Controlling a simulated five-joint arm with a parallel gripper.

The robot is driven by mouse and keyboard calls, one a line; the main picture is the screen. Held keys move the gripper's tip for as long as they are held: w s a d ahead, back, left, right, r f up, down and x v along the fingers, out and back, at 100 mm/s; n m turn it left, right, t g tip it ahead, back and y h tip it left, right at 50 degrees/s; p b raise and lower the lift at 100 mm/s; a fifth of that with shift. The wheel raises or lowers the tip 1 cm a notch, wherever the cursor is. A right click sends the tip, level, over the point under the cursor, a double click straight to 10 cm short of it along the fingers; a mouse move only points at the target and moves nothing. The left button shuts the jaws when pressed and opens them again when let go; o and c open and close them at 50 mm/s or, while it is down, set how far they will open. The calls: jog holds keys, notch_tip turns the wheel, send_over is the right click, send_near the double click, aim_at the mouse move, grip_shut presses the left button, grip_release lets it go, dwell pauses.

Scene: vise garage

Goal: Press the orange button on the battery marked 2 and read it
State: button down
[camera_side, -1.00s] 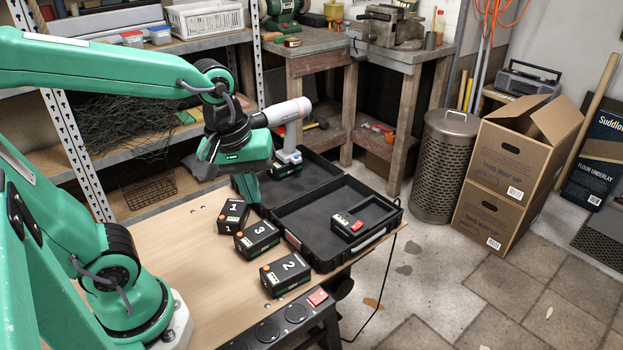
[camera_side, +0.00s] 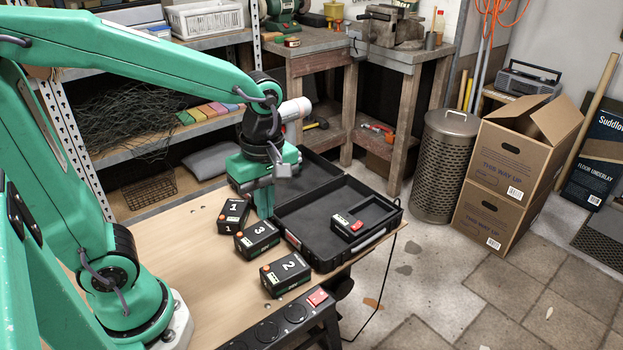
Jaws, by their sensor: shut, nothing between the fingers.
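The battery marked 2 (camera_side: 285,273) is a black block with a white 2 on top. It lies on the wooden table near its front right edge. Its orange button (camera_side: 266,268) shows at its left end. My gripper (camera_side: 264,214) points down with its green fingers shut and empty. It is above and behind the battery marked 3 (camera_side: 257,238), apart from the battery marked 2. The battery marked 1 (camera_side: 233,214) lies to the left of the gripper fingers.
A power strip with a red switch (camera_side: 317,297) is at the table's front edge. The table (camera_side: 180,240) is clear left of the batteries.

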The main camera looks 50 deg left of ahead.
aim_at(266, 268)
jog(key=shift+f, duration=0.1)
jog(key=shift+s+a+f, duration=0.1)
jog(key=shift+f, duration=2.2)
jog(key=shift+s+a+f, duration=0.1)
jog(key=shift+a+f, duration=0.05)
jog(key=shift+f, duration=2.15)
jog(key=shift+s+a+f, duration=0.1)
jog(key=shift+f, duration=2.2)
jog(key=shift+f, duration=0.1)
jog(key=shift+s+f, duration=0.1)
jog(key=shift+f, duration=0.8)
jog(key=shift+r, duration=0.2)
notch_tip(266, 268, up, 9)
jog(key=shift+w, duration=0.4)
